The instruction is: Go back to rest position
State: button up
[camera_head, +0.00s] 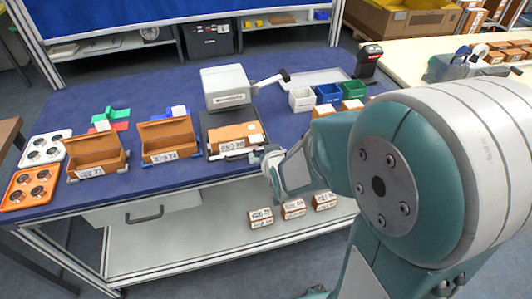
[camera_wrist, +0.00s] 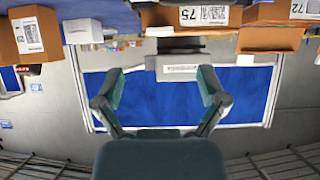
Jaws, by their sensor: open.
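My gripper (camera_wrist: 161,88) shows in the wrist view with its two green fingers spread wide and nothing between them. In the head view my gripper (camera_head: 266,156) is small and partly hidden by my arm. It appears close to the front edge of the blue table (camera_head: 190,183), near a brown box with a white label (camera_head: 235,137) in front of a grey machine (camera_head: 227,88). Whether it touches the box cannot be told. In the wrist view, labelled boxes such as the one marked 75 (camera_wrist: 165,18) line the top edge, apart from the fingers.
Two open brown bins (camera_head: 96,152) (camera_head: 168,139) stand left of the machine, beside orange (camera_head: 27,187) and white (camera_head: 45,148) trays. Small boxes (camera_head: 293,209) sit on the lower shelf.

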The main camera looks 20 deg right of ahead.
dwell(0.4)
jog(key=s+r+g, duration=0.3)
jog(key=s+r, duration=0.3)
jog(key=s, duration=0.4)
jog(key=s+r+g, duration=0.3)
jog(key=s+r, duration=0.3)
jog(key=s, duration=0.5)
